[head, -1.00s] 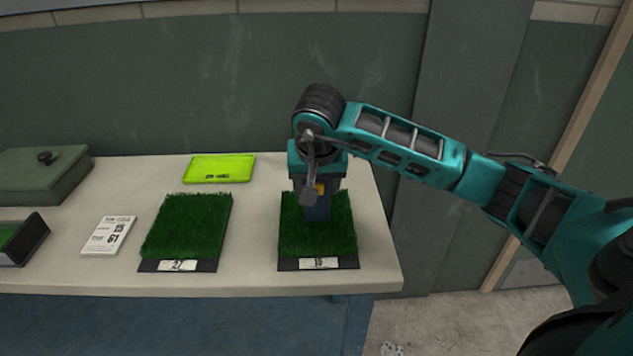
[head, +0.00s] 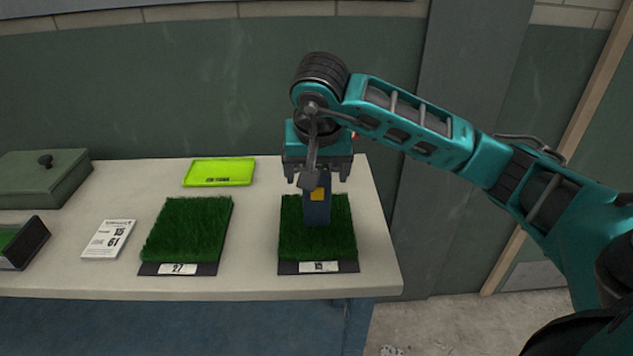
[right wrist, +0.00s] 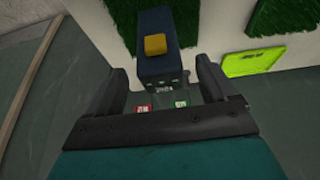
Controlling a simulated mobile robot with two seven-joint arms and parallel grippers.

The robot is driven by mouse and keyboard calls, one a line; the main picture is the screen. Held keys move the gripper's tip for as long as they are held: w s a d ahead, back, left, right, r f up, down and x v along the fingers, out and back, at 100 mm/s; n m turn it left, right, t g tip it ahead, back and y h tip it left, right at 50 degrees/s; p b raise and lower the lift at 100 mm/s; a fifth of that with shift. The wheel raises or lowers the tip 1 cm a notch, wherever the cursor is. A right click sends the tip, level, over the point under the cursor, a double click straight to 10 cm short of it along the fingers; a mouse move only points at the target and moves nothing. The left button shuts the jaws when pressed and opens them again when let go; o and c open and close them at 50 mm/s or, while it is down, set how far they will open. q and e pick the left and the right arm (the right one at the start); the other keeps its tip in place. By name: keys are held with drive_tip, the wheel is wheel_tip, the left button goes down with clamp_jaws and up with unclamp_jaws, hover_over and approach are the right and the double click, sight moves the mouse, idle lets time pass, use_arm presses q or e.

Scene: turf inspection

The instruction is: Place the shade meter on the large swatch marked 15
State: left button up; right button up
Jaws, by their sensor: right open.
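The shade meter (head: 317,208), a dark blue upright block with a yellow button, stands on the right-hand large swatch (head: 290,238) of green turf. That swatch's front label (head: 319,267) is too blurred to read surely. My right gripper (head: 317,178) is open just above the meter, its fingers on either side of the top. In the right wrist view the meter (right wrist: 165,62) shows between the spread fingers, apart from both. The other large swatch (head: 187,228), to the left, is labelled 27. My left gripper is not in view.
A lime tray (head: 219,172) lies at the back of the table (head: 255,280). A green lidded box (head: 40,178) and a dark holder (head: 25,245) stand at far left.

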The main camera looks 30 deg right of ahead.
drive_tip(key=v, duration=0.6)
drive_tip(key=shift+s+r, duration=0.1)
idle(0.4)
